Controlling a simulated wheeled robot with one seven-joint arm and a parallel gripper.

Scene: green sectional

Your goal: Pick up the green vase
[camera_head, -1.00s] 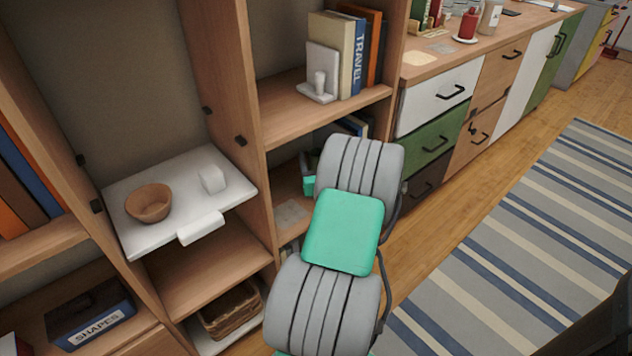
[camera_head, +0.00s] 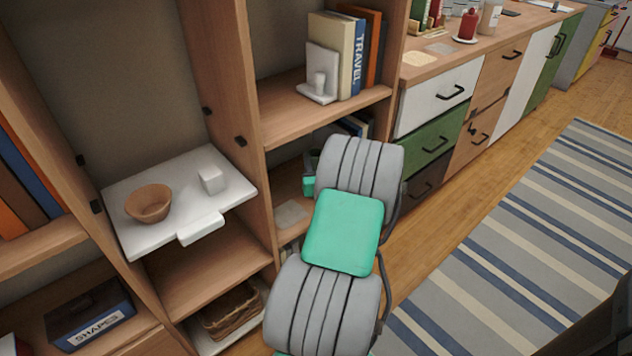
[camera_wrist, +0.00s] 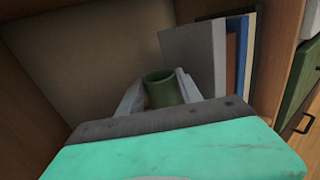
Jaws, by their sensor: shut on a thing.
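The green vase (camera_wrist: 163,88) shows in the wrist view as a round, open-topped green vessel. It stands between the two pale fingers of my gripper (camera_wrist: 158,92), which are shut on it. Its lower part is hidden behind my wrist. I cannot tell whether the vase touches the shelf.
Books (camera_wrist: 235,55) stand close to the right of the vase, behind a grey bookend (camera_wrist: 192,58). The bookcase's side panel (camera_wrist: 278,50) is further right. In the head view, a wooden bowl (camera_head: 149,204) sits on a white shelf to the left.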

